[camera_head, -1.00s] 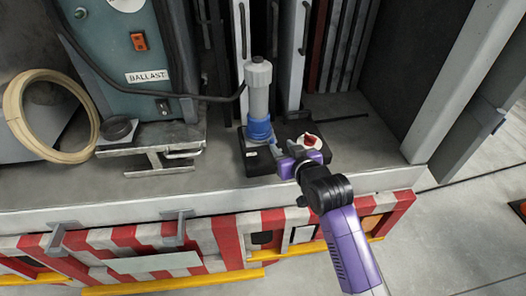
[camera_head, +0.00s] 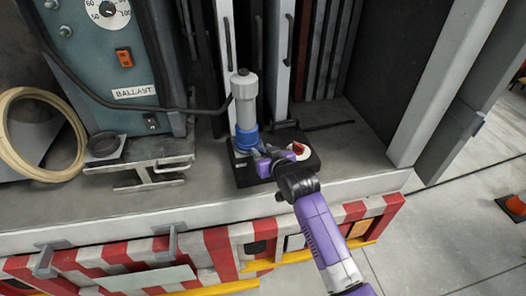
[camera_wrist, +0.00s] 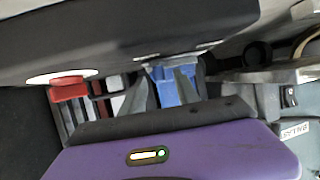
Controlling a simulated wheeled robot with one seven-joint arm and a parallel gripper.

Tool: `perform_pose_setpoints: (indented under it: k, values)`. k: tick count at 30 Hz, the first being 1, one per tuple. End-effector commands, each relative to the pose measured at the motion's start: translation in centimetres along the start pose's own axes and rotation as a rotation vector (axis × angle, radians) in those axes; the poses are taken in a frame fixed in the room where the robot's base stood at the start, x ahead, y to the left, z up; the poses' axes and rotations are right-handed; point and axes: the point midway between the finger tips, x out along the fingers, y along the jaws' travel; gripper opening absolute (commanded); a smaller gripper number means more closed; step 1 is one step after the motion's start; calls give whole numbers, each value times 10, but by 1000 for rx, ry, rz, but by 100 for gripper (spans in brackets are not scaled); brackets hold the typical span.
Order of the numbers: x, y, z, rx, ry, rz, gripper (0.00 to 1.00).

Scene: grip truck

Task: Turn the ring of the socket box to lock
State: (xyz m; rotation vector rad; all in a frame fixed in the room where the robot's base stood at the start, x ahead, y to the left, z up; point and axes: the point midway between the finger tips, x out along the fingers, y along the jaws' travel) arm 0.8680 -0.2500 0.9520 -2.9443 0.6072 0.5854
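The black socket box (camera_head: 243,176) stands on the truck's grey deck. A grey plug (camera_head: 245,101) stands upright in it, with the blue ring (camera_head: 246,139) around its foot. A red knob (camera_head: 298,147) on a white disc sits on the box to the right. My gripper (camera_head: 261,156) is low at the front right of the ring. In the wrist view, its two grey fingers (camera_wrist: 164,84) are apart, with the blue ring (camera_wrist: 165,88) showing between and behind them. I cannot tell whether they touch it. The red knob (camera_wrist: 69,88) is off to the left there.
A black cable (camera_head: 170,107) runs from the plug to the blue-grey ballast unit (camera_head: 105,65) on the left. A metal bracket (camera_head: 145,170) and a beige hoop (camera_head: 75,155) stand by it. Upright white panels (camera_head: 277,50) rise behind the box. Deck right of the box is clear.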

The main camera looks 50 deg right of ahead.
Motion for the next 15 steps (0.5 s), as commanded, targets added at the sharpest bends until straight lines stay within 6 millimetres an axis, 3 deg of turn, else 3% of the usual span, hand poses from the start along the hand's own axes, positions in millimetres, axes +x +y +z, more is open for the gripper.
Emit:
perform_pose_setpoints:
  k: [2,7,15]
  values:
    - [0,0,0,0,0,0,33]
    - [0,0,0,0,0,0,0]
    - [0,0,0,0,0,0,0]
